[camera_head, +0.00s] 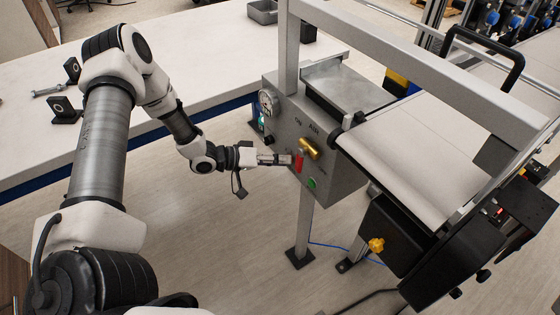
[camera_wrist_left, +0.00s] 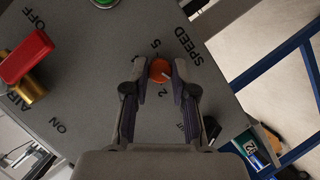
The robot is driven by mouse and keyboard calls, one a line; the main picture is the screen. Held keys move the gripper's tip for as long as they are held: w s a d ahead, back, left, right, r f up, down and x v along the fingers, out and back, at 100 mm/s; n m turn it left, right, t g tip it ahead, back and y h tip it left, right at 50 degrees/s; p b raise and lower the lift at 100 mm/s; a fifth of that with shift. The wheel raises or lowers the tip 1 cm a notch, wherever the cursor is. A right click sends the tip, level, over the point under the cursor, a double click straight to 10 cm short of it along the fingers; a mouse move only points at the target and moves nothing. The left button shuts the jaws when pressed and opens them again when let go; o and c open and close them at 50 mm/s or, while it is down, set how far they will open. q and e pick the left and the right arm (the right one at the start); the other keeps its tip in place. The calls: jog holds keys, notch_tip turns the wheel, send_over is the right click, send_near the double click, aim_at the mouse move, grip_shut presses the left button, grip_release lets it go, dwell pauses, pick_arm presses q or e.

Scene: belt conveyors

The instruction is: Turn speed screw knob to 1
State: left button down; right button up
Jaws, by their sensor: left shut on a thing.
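The speed screw knob (camera_wrist_left: 160,69) is a small round orange knob on the grey control panel (camera_wrist_left: 95,95), with a pale mark on its face. It sits beside the word SPEED, with printed figures 5 and 2 around it. My left gripper (camera_wrist_left: 160,76) is shut on the knob, one finger on each side. In the head view my left gripper (camera_head: 287,160) reaches the panel's front from the left, and I cannot clearly make out the knob there. My right gripper is not in view.
A red-handled brass air valve (camera_wrist_left: 27,57) and a green button (camera_wrist_left: 104,2) are close by on the panel. A gauge (camera_head: 267,102) is at its left edge. The conveyor belt (camera_head: 405,160) lies behind to the right. A white table (camera_head: 190,70) stands at the back left.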

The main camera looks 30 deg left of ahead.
pick_arm(q)
jog(key=shift+w+a+n+h, duration=0.1)
jog(key=shift+n+h, duration=0.5)
jog(key=shift+n, duration=0.3)
jog(key=c, duration=1)
grip_release()
jog(key=shift+f, duration=0.1)
jog(key=shift+o, duration=0.2)
jog(key=v, duration=0.7)
jog(key=shift+a, duration=0.2)
